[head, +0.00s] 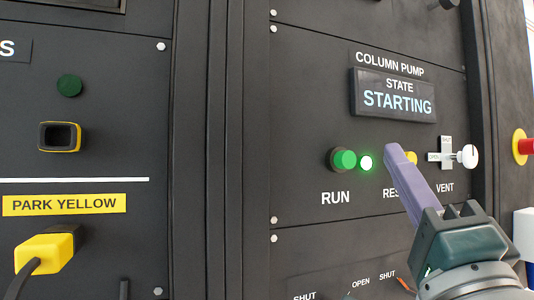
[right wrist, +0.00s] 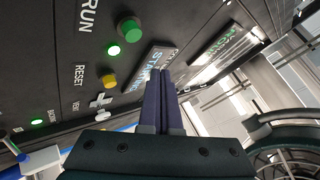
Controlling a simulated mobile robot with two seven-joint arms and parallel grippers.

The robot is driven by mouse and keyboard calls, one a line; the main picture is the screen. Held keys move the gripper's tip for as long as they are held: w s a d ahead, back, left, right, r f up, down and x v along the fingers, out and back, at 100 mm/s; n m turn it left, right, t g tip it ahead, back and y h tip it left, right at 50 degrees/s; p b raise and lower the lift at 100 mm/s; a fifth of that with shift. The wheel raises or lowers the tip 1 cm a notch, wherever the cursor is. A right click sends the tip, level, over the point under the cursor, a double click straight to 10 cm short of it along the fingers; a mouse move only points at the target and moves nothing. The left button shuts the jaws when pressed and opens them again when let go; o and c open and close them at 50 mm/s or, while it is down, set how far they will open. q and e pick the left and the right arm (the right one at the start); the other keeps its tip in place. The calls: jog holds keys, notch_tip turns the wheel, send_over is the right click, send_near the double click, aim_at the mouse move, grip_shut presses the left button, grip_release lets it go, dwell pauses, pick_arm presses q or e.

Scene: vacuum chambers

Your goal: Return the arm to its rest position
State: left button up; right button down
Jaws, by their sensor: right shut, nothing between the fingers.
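My right gripper (head: 392,150) comes in from the lower right of the head view, in front of the column pump panel (head: 310,110). Its purple fingers are shut with nothing between them and partly cover the RESET label and the yellow button (head: 411,158). In the right wrist view the two fingers (right wrist: 158,75) lie together, pointing toward the state display (right wrist: 150,68). In the head view the display (head: 395,94) reads STARTING. The green RUN button (head: 344,159) has a lit green lamp (head: 366,163) beside it. My left gripper does not show.
A white-knobbed VENT lever (head: 466,157) sticks out right of the gripper. A red knob with a yellow collar (head: 524,147) is at the right edge. A yellow plug (head: 45,250) with a dark cable projects at the lower left, below an empty yellow-rimmed socket (head: 60,137).

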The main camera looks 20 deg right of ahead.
jog(key=shift+s, duration=0.85)
jog(key=shift+y, duration=0.3)
